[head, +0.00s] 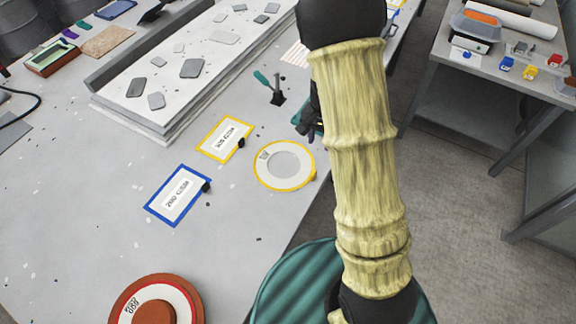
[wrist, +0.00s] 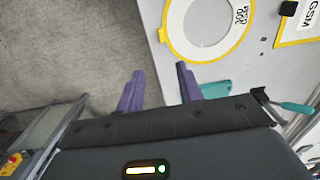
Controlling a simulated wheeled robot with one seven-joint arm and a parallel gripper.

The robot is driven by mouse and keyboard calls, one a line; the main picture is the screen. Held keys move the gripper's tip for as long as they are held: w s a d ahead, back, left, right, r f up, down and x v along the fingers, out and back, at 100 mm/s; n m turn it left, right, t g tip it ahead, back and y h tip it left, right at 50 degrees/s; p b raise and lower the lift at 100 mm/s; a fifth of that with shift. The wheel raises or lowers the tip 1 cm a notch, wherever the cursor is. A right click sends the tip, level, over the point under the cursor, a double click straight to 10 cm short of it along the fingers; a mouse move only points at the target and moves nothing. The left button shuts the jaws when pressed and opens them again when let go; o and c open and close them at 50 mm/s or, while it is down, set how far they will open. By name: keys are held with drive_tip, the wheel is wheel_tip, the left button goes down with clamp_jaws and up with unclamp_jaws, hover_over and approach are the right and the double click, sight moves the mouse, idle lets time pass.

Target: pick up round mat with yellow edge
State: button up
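The round mat with the yellow edge (head: 262,168) lies flat on the grey table near its right edge in the head view. It has a white ring with a small printed mark and a grey centre. In the wrist view the mat (wrist: 178,28) is at the top right, partly cut off by the frame. My gripper (wrist: 160,72) has two purple fingers spread apart with nothing between them. It is beside the mat, over the table's edge and the floor. In the head view my arm hides most of my gripper.
A yellow-framed card (head: 225,138) and a blue-framed card (head: 178,195) lie left of the mat. A teal-handled lever (head: 277,97) stands behind it. A red-brown round piece (head: 190,293) is at the front. A long grey slab with flat pieces is at the back left.

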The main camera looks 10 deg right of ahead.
drive_tip(key=p, duration=0.2)
hover_over(314, 173)
drive_tip(key=f, duration=1)
drive_tip(key=shift+d+f, duration=0.15)
drive_tip(key=shift+d, duration=0.05)
drive_tip(key=shift+f, duration=0.3)
drive_tip(key=shift+w+a+f+p, duration=0.15)
drive_tip(key=shift+f+p, duration=0.3)
drive_tip(key=shift+f, duration=0.85)
drive_tip(key=shift+s+a+f+p, duration=0.1)
drive_tip(key=shift+f+p, duration=0.3)
drive_tip(key=shift+f, duration=0.9)
clamp_jaws()
